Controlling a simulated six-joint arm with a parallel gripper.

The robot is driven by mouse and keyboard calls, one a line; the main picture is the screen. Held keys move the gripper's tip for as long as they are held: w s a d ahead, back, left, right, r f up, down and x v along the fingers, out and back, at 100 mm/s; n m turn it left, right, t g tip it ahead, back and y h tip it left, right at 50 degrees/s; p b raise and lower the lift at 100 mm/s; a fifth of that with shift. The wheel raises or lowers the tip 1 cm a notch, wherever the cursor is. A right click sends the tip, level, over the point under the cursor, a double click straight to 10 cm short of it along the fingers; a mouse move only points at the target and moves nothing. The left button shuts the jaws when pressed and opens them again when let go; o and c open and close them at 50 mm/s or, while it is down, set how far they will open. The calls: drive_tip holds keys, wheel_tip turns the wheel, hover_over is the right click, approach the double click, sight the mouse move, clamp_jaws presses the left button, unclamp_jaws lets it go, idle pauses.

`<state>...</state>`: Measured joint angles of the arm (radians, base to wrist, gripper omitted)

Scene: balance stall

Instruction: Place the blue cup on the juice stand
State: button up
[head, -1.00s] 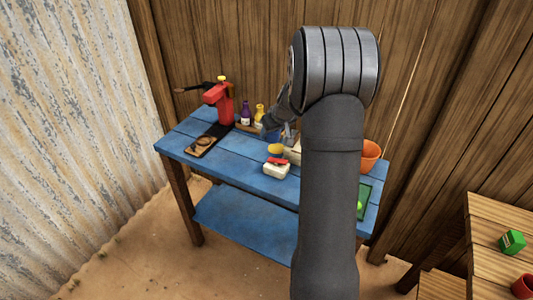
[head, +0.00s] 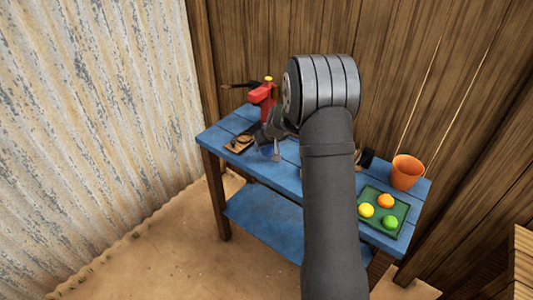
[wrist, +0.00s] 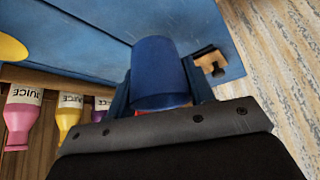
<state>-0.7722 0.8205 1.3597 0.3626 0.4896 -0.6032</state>
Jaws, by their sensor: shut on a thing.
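My gripper (head: 266,146) is shut on the blue cup (wrist: 160,72) and holds it between its two fingers in the wrist view. I cannot tell which of these is the juice stand. A wooden piece with a notch (wrist: 210,60) shows beyond the cup in the wrist view.
Juice bottles in pink (wrist: 20,118), yellow (wrist: 67,115) and purple (wrist: 101,106) stand left in the wrist view. An orange bucket (head: 407,172) and a green tray (head: 401,210) with three balls are at the table's right. My arm hides the table's middle.

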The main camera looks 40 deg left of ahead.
sight(266, 152)
drive_tip(key=shift+f, duration=1.9)
drive_tip(key=shift+f, duration=0.2)
drive_tip(key=o, duration=1)
drive_tip(key=shift+r, duration=0.1)
drive_tip(key=shift+r, duration=0.2)
drive_tip(key=v, duration=1.2)
drive_tip(key=shift+f, duration=0.1)
